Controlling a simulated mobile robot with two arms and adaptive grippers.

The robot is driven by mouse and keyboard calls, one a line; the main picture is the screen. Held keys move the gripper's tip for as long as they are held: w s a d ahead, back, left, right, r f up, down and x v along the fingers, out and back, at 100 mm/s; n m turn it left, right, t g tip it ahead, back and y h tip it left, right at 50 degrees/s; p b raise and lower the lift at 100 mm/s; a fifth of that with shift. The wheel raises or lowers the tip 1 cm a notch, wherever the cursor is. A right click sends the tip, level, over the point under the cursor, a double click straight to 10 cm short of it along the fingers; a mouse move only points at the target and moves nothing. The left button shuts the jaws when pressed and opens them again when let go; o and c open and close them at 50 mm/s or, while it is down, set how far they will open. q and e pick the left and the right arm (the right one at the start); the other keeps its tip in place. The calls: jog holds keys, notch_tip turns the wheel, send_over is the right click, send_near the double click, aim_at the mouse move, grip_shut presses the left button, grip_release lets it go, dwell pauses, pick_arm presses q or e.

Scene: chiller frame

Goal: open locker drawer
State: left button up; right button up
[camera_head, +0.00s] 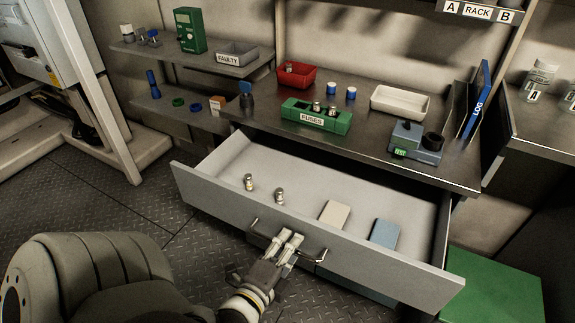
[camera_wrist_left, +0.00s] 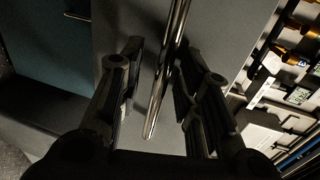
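The locker drawer (camera_head: 215,197) stands pulled well out from under the metal bench in the head view, its inside showing. Its front carries a metal bar handle (camera_head: 316,256). My left gripper (camera_head: 290,237) is at the middle of this handle. In the left wrist view the handle bar (camera_wrist_left: 167,75) runs between my two fingers (camera_wrist_left: 158,88), which stand apart with a visible gap at the left finger. Whether the right finger touches the bar is hard to tell. Two small metal-capped fuses (camera_head: 264,189), a beige block (camera_head: 334,214) and a blue block (camera_head: 385,233) lie in the drawer. My right gripper is out of view.
The bench (camera_head: 365,142) above holds a green fuses holder (camera_head: 316,116), a red bin (camera_head: 296,75), a white tray (camera_head: 400,103) and a blue-grey tester (camera_head: 416,143). A green box (camera_head: 495,287) stands right of the drawer. The floor (camera_head: 140,210) at left is clear.

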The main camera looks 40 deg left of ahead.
pick_arm(q)
jog(key=shift+s, duration=0.15)
jog(key=v, duration=0.8)
jog(key=shift+d, duration=0.1)
